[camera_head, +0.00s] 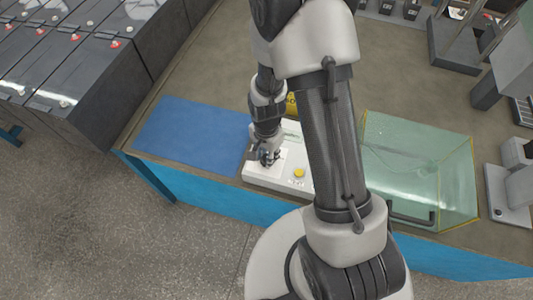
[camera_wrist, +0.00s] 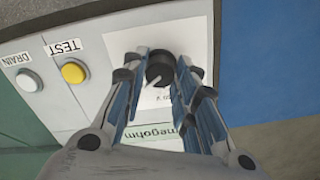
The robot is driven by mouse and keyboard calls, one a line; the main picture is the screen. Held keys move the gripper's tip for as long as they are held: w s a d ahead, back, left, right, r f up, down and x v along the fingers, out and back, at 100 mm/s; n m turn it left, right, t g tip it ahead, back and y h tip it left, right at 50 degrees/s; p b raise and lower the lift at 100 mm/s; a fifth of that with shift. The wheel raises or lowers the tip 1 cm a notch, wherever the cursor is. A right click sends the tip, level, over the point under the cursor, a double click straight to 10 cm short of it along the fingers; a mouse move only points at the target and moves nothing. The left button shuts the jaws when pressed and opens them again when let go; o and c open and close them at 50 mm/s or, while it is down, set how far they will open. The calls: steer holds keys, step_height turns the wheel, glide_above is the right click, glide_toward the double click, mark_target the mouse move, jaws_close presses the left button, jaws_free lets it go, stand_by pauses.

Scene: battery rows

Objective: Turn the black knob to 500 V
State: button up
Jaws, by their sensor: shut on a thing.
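The black knob (camera_wrist: 159,71) sits on the white face of the megohm tester (camera_wrist: 105,100), with a pale pointer line on it. My gripper (camera_wrist: 160,75) is shut on the knob, with one finger on each side of it. In the head view my gripper (camera_head: 267,157) is down at the left end of the white tester (camera_head: 257,178), and the knob cannot be made out there. The scale marks around the knob are mostly hidden by the fingers, so I cannot read the setting. A small printed "V" mark shows just below the knob in the wrist view.
A yellow TEST button (camera_wrist: 73,72) and a white DRAIN button (camera_wrist: 28,80) are on the same panel. A blue mat (camera_head: 190,133) lies left of the tester. A clear greenish box (camera_head: 420,165) stands to the right, beyond my arm.

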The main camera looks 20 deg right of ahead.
mark_target(266, 157)
steer(key=shift+m, duration=0.4)
steer(key=o, duration=1.1)
step_height(266, 157, up, 12)
steer(key=shift+r, duration=0.1)
stand_by(0.6)
